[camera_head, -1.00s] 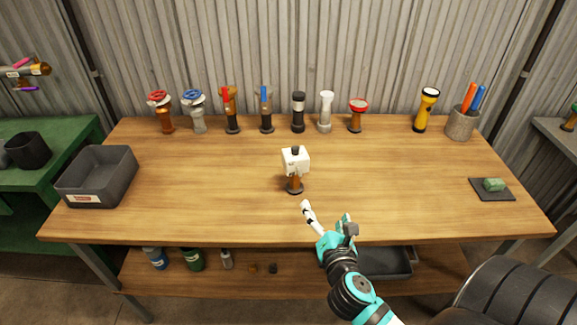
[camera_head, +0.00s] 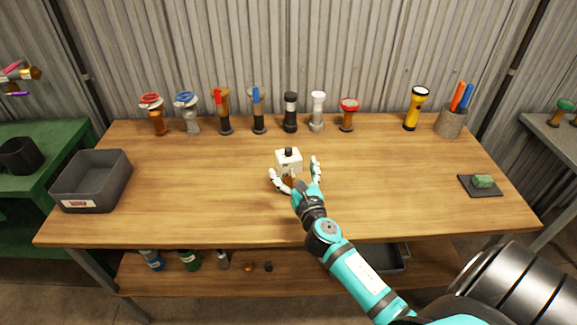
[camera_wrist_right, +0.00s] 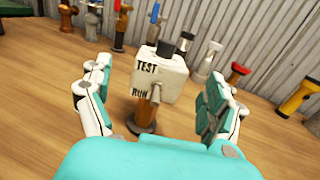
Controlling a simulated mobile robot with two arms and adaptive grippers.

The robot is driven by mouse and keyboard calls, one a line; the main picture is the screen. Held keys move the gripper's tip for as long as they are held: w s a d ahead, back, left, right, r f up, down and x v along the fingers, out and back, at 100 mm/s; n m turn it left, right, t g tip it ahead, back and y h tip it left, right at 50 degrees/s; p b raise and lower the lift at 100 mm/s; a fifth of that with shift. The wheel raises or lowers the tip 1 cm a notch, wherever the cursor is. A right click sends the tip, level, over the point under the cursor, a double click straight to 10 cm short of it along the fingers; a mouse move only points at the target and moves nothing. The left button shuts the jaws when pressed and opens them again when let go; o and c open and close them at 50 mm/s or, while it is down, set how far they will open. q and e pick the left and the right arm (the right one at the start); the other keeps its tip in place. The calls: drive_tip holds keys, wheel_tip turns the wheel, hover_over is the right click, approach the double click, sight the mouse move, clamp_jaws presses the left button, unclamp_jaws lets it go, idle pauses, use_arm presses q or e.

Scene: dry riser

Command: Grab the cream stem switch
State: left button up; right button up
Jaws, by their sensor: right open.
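The cream stem switch (camera_head: 289,161) is a white-cream box with a black knob on top, on a brown stem, upright on the table. In the right wrist view the switch (camera_wrist_right: 160,77) shows "TEST" and "RUN" lettering and a brown stem on a dark round base. My right gripper (camera_head: 294,176) is open around the near side of the switch, one finger to its left and one to its right. In the right wrist view the fingers stand apart from the box, with gaps on both sides. My left gripper is not in view.
A row of valves and fittings (camera_head: 223,112) stands along the back of the wooden table (camera_head: 180,200). A grey bin (camera_head: 92,182) is at the left. A yellow flashlight (camera_head: 416,107), a pen cup (camera_head: 449,122) and a green sponge (camera_head: 483,181) are at the right. The table around the switch is clear.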

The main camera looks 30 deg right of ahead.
sight(291, 165)
drive_tip(key=shift+x, duration=2.8)
drive_tip(key=shift+s+f, duration=0.1)
drive_tip(key=shift+s, duration=0.05)
drive_tip(key=c, duration=1.5)
drive_tip(key=shift+d, duration=0.1)
drive_tip(key=shift+c, duration=0.4)
